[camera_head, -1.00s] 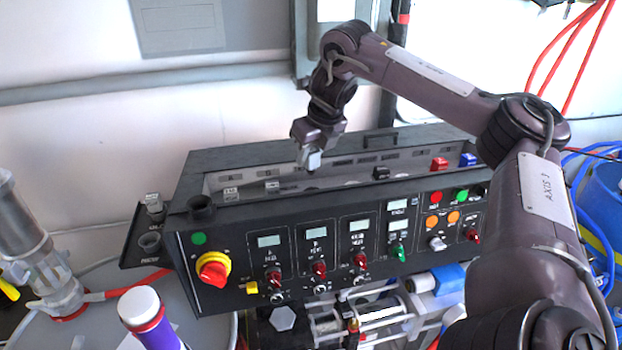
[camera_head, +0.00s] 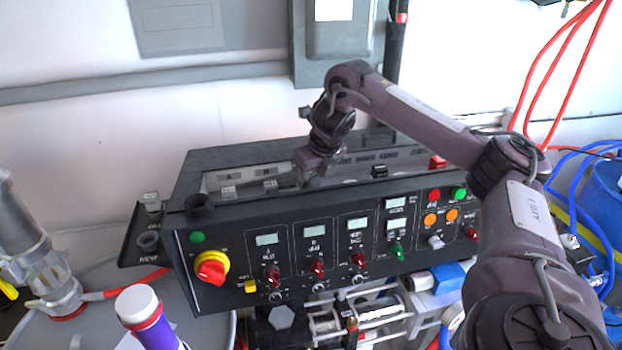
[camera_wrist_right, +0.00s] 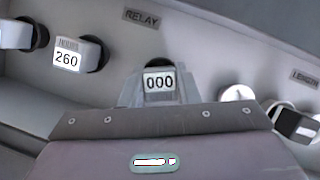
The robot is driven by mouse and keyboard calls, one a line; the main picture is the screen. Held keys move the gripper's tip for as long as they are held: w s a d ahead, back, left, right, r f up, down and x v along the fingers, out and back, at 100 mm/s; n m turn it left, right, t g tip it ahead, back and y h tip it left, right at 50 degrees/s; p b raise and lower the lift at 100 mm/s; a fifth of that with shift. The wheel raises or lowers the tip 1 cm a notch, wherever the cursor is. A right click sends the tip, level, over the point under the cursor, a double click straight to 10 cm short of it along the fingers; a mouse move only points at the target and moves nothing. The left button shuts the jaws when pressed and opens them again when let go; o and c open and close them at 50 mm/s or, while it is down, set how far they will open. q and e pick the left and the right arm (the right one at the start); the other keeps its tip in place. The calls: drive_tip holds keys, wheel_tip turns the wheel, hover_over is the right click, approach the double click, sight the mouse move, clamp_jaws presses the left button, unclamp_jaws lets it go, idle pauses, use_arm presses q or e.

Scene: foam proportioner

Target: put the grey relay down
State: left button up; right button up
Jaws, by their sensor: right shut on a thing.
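My right gripper (camera_head: 312,178) points down into the open recess along the top of the black console (camera_head: 330,222). It is shut on the grey relay (camera_wrist_right: 160,83), which carries a "000" label in the right wrist view. The relay is low in the recess, in front of a dark round hole in the pale wall. I cannot tell whether it is seated or touching the bottom. In the head view, the relay is mostly hidden by the gripper. My left gripper is not in view.
A grey block marked "260" (camera_wrist_right: 68,55) is left of the held relay, with another beyond it. A white disc (camera_wrist_right: 237,93) and a black-and-white block (camera_wrist_right: 292,122) are to the right. A black block (camera_head: 380,171) and a red block (camera_head: 437,162) sit further along the recess.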

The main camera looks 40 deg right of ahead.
drive_tip(key=shift+f, duration=0.1)
drive_tip(key=o, duration=1.1)
drive_tip(key=shift+c, duration=0.2)
drive_tip(key=shift+v, duration=0.75)
drive_tip(key=v, duration=1)
drive_tip(key=shift+r, duration=0.2)
drive_tip(key=shift+s+a, duration=0.1)
drive_tip(key=shift+s, duration=0.05)
